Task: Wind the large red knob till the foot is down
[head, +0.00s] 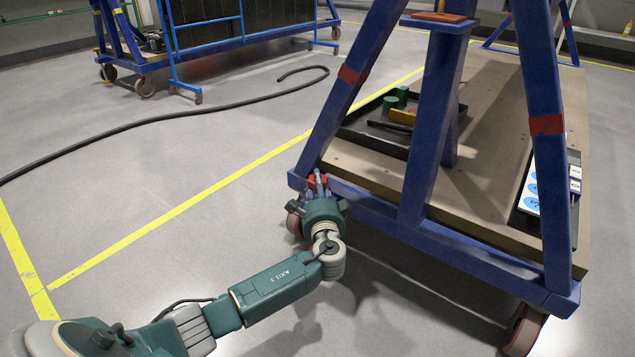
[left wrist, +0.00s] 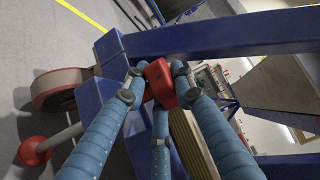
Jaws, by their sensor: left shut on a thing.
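The large red knob (left wrist: 160,82) sits at the lower corner of the blue jig frame, seen close up in the left wrist view. My left gripper (left wrist: 158,88) has its blue fingers closed around it. In the head view the left gripper (head: 318,184) is at the same corner, and only bits of red show between its fingers. My right gripper is in neither view.
A caster wheel (left wrist: 56,92) stands beside the knob under the frame corner. The jig's blue legs (head: 345,90) rise over a wooden deck (head: 480,165) bearing a dark tray (head: 362,132). A black hose (head: 150,121) crosses the floor. The floor left of the jig is mostly clear.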

